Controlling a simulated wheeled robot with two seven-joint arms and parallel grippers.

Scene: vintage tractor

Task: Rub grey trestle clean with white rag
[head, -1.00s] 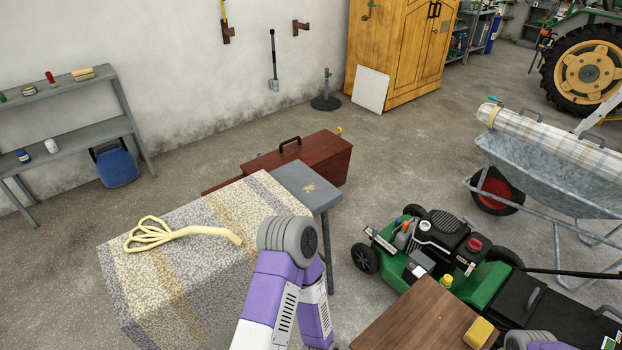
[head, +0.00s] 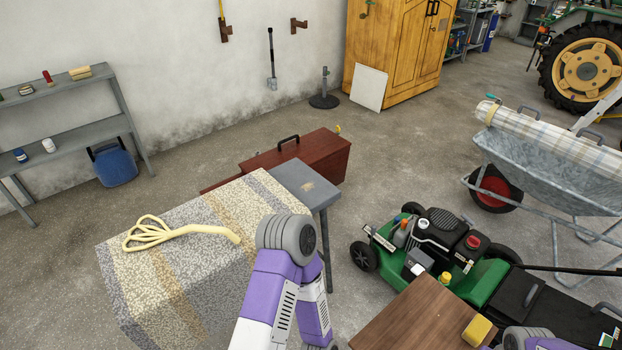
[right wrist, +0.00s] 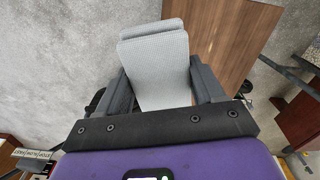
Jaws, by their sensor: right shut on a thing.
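The grey trestle (head: 312,190) stands left of centre in the head view. A patterned cloth covers most of it; its bare far right end shows a brownish smudge. My right gripper (right wrist: 160,82) is shut on the white rag (right wrist: 154,50), folded and pale, in the right wrist view. The rag shows above a brown wooden top and grey floor; I cannot tell its height. In the head view my right arm shows only at the bottom right corner, away from the trestle. My left arm reaches up in front of the trestle, but its gripper is out of sight.
A brown wooden table (head: 420,318) holds a yellow sponge (head: 477,331). A green mower (head: 480,285) and wheelbarrow (head: 550,165) stand right. A red toolbox (head: 315,157) sits behind the trestle.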

